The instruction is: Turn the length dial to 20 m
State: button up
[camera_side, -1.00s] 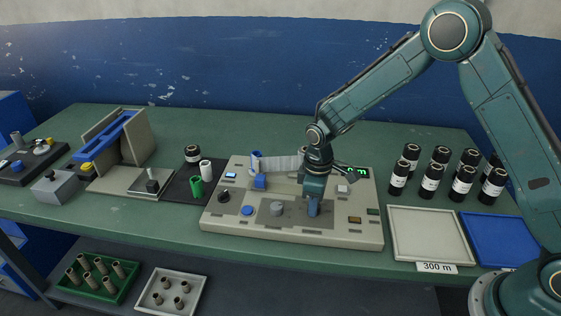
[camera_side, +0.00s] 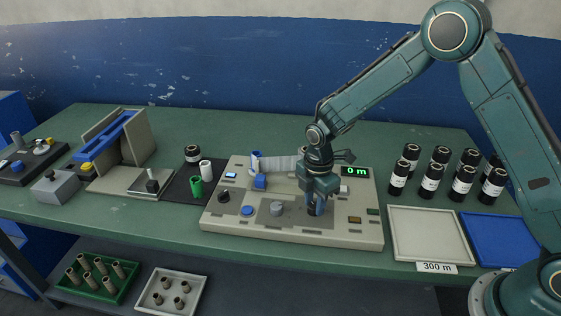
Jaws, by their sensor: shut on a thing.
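The beige winding machine (camera_side: 345,238) stands mid-table with a row of knobs on its front. My gripper (camera_side: 314,208) points down over the dark dial (camera_side: 312,210) right of centre and is shut on it. The fingers hide most of the dial, so its pointer and any markings cannot be read. The display (camera_side: 355,171) at the machine's back right shows "0 m" in green. A grey knob (camera_side: 277,208), a blue button (camera_side: 247,211) and a black knob (camera_side: 224,196) lie to the left of my gripper.
Several black rolls (camera_side: 431,181) stand at the right, behind a white tray (camera_side: 425,232) labelled "300 m" and a blue tray (camera_side: 500,240). A green tube (camera_side: 196,187) and a white roll (camera_side: 206,171) stand left of the machine.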

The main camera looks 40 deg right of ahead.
aim_at(314, 205)
jog(key=shift+r+n, duration=0.1)
jog(key=shift+n, duration=0.5)
jog(key=o, duration=1)
jog(key=shift+c, duration=0.2)
jog(key=shift+r, duration=0.1)
notch_tip(314, 205, up, 14)
jog(key=shift+f, duration=0.2)
